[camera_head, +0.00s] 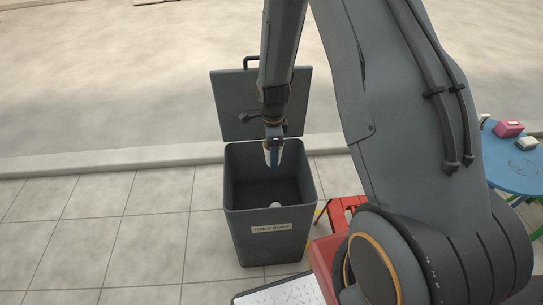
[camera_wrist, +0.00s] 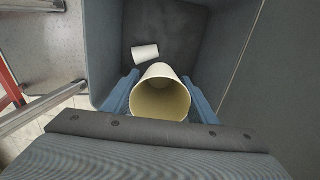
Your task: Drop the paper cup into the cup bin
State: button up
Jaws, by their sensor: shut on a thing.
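The paper cup (camera_wrist: 160,97) is pale cream, with its open mouth facing the wrist camera. My gripper (camera_wrist: 161,88) is shut on it, with a blue finger on each side. In the head view my gripper (camera_head: 273,152) points down over the open mouth of the cup bin (camera_head: 271,222), and the cup is mostly hidden there. The bin is dark grey, with its lid (camera_head: 262,105) raised at the back and a label on its front.
A blue round table (camera_head: 515,165) with a pink box (camera_head: 508,129) stands at the right. A red stool (camera_head: 345,212) is right of the bin. Tiled pavement (camera_head: 110,235) left of the bin is clear. A kerb (camera_head: 110,159) runs behind it.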

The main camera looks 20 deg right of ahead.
jog(key=f+m, duration=0.2)
jog(key=m, duration=0.1)
jog(key=shift+w+m, duration=0.3)
jog(key=shift+w, duration=0.05)
notch_tip(320, 180, down, 6)
jog(key=b, duration=0.4)
jog(key=o, duration=1.1)
jog(key=shift+r, duration=3.95)
